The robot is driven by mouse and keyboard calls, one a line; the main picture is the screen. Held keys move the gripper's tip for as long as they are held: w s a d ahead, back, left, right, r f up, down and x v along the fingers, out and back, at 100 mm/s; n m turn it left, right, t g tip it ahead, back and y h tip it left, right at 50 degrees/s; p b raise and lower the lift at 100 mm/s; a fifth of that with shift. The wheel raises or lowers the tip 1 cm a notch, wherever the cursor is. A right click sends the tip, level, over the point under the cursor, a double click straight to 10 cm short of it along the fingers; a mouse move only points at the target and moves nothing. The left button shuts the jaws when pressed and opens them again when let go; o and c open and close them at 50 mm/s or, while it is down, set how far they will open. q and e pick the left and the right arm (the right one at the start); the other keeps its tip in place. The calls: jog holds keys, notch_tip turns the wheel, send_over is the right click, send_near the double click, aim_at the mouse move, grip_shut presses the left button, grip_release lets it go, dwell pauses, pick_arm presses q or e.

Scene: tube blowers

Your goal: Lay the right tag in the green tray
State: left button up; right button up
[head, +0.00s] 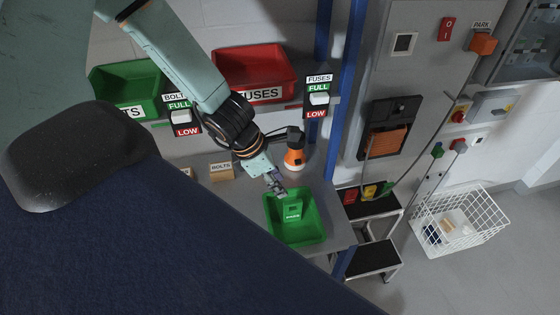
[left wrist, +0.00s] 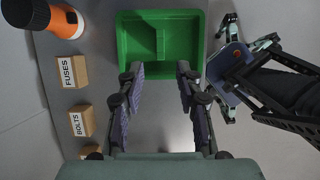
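The green tray (head: 322,228) lies on the bench, and it also shows at the top of the left wrist view (left wrist: 200,30). A lighter green piece with a small white label (head: 293,212) shows within it in the head view; what it is stays unclear. My left gripper (head: 278,186) is over the tray's upper-left edge. In the left wrist view its fingers (left wrist: 160,92) are apart with nothing between them. My right gripper (left wrist: 236,68) is beside the tray's right side; a flat blue-grey piece shows there, perhaps a finger pad. I cannot make out any loose tag.
Cardboard blocks labelled FUSES (left wrist: 72,70) and BOLTS (left wrist: 82,120) stand left of the tray. An orange-and-black lamp-like object (head: 294,159) stands behind it. A green bin (head: 125,80) and a red bin (head: 255,68) hang above, with FULL/LOW boards. A white wire basket (head: 463,240) stands right.

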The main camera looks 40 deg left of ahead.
pick_arm(q)
jog(key=shift+s+a+r, duration=0.1)
jog(key=shift+s+r, duration=0.1)
jog(key=shift+r, duration=0.15)
jog(key=s+d+f+m+g+y, duration=0.1)
jog(key=s+d+f+m, duration=0.1)
jog(key=s+m, duration=0.5)
jog(key=s+d+f+m+g, duration=0.1)
jog(key=s+f+m, duration=0.4)
jog(key=m, duration=0.6)
jog(key=s+d+f+m+g+y, duration=0.1)
jog(key=s+d+f+m, duration=0.2)
jog(key=s+m, duration=0.6)
jog(key=shift+s+d+f+y, duration=0.25)
jog(key=shift+s+d+y, duration=0.05)
jog(key=shift+d, duration=0.15)
notch_tip(320, 180, down, 20)
jog(key=b, duration=1.9)
jog(key=shift+b, duration=0.4)
